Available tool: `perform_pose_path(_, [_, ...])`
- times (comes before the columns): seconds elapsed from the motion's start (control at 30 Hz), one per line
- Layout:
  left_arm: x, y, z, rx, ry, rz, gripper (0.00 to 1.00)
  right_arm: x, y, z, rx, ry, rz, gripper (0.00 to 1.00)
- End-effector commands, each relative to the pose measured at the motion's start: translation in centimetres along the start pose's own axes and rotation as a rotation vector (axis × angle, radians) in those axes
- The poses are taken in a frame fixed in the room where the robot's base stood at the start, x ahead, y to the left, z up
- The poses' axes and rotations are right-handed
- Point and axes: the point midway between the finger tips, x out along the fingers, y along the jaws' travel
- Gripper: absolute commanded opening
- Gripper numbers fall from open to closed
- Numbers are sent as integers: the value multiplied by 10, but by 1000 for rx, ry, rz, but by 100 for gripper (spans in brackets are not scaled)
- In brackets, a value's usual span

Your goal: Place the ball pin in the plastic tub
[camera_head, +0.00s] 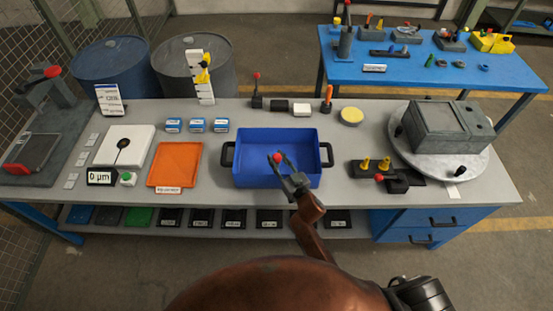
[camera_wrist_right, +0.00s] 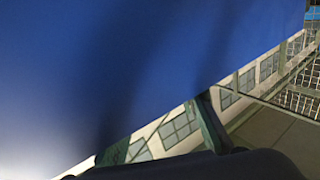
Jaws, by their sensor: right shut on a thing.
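The plastic tub (camera_head: 248,168) is blue with black side handles and stands in the middle of the grey workbench. My right gripper (camera_head: 281,163) is over the tub's inside, its fingers pointing toward the back. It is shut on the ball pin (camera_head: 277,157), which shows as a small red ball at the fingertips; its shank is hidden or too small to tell. I cannot tell how high the pin is above the tub floor. The right wrist view is mostly filled by a close blue surface (camera_wrist_right: 120,70), and neither pin nor fingertips show there. My left gripper is not in view.
An orange tray (camera_head: 174,163) lies left of the tub. A black fixture with yellow pieces (camera_head: 385,172) and a grey box on a round plate (camera_head: 440,128) stand to the right. Small tools and a yellow disc (camera_head: 351,115) are behind the tub.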

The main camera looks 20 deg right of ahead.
Motion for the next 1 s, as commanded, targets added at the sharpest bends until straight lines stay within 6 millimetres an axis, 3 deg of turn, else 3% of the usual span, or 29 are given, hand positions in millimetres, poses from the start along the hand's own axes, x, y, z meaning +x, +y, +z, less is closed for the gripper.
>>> perform_pose_path(0.1, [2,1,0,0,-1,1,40,0,0,3,0,1,0,0])
perform_pose_path(0.13, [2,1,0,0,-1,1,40,0,0,4,0,-1,0,27])
perform_pose_path(0.37, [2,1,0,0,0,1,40,0,0,3,0,-1,0,43])
perform_pose_path(0.73, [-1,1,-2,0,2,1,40,-2,0,-1,0,-1,0,44])
perform_pose_path(1.0, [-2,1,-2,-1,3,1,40,-50,1,1,0,-3,2,44])
